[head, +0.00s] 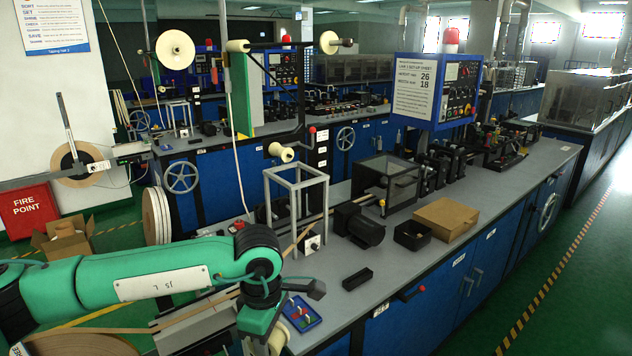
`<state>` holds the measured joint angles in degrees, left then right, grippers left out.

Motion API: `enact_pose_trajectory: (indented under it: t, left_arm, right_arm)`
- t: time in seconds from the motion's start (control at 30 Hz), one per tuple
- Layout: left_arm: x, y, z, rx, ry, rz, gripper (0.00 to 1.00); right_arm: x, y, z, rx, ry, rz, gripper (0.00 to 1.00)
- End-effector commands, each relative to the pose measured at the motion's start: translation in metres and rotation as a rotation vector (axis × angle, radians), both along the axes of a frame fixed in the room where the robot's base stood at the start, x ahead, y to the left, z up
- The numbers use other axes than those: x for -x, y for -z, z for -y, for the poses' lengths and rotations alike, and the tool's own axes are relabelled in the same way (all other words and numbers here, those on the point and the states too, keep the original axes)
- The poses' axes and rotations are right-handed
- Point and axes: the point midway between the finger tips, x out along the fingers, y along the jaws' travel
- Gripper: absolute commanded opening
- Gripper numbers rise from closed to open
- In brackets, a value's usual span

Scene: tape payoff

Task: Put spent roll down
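My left arm (150,276) comes in from the left across the front of the bench and bends down at the bottom edge. Its fingers do not show, nor does anything they may hold. My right gripper is not in view. I cannot tell which roll is the spent one. Part of a large tan roll (75,345) shows at the bottom left, partly hidden by my arm. Several pale rolls (157,216) stand upright together on the floor.
An open cardboard box (50,243) with tan pieces in it sits on the floor near the red fire point sign (28,208). Green floor is free at the right.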

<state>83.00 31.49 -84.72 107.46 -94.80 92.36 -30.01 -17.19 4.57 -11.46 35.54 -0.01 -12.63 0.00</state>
Motion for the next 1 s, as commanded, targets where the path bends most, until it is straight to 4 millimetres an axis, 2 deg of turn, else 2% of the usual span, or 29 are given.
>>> enact_pose_trajectory:
  t: [0.63, 0.8, 1.0]
  left_arm:
    - [0.015, 0.022, -0.096, -0.003, 0.937, 0.017, 0.15]
    - [0.02, 0.026, -0.114, -0.004, 1.141, 0.018, 0.15]
    - [0.024, 0.029, -0.125, -0.006, 1.274, 0.019, 0.15]
  right_arm:
    - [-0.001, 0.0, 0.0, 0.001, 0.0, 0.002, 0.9]
    - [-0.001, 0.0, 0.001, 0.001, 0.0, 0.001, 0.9]
    - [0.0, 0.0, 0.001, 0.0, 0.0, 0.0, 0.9]
